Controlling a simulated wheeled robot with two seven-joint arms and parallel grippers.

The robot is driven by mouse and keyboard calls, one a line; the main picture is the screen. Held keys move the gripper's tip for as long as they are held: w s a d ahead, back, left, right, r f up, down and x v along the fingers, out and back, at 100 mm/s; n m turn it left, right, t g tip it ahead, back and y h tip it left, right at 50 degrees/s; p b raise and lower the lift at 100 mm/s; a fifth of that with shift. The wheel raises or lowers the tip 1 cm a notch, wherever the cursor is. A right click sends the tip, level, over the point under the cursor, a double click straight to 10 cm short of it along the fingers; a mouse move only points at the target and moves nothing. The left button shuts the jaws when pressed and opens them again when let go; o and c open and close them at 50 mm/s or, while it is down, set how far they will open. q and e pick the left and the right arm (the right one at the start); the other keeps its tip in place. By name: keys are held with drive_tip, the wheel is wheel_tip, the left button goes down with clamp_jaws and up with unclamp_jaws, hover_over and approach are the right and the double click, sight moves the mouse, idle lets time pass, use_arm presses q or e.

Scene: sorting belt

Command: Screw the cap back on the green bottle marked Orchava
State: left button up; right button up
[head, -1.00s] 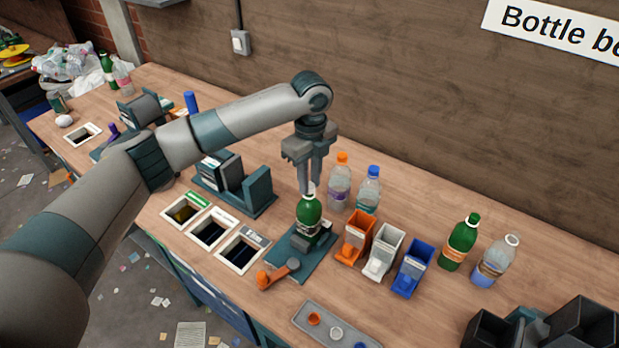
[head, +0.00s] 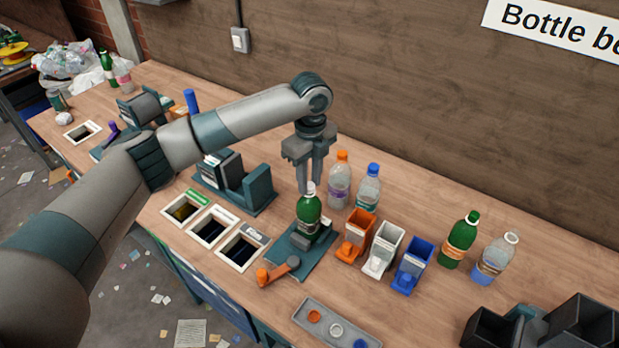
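A green bottle (head: 309,212) stands upright in a dark teal clamp fixture (head: 322,250) with an orange-handled crank. Its label faces the camera only partly and I cannot read a name on it. A white cap (head: 309,188) is at its mouth. My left gripper (head: 310,184) points straight down over the bottle, its fingertips closed about the white cap. I cannot tell whether the cap is seated on the thread. A second green bottle (head: 460,240) with a green cap and orange label stands to the right. My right gripper is not in view.
Orange (head: 355,234), white (head: 383,250) and blue (head: 412,266) small bins stand right of the fixture. Two clear bottles (head: 340,186) (head: 368,190) stand behind them. A grey tray (head: 299,310) with orange, white and blue caps lies in front. Framed openings (head: 242,252) are at the left.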

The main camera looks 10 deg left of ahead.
use_arm(q)
drive_tip(key=o, duration=0.3)
drive_tip(key=shift+r+b, duration=0.45)
drive_tip(key=shift+r, duration=0.35)
wheel_tip(320, 180, up, 16)
drive_tip(key=b, duration=0.4)
drive_tip(key=shift+b, duration=0.3)
drive_tip(key=shift+f, duration=0.2)
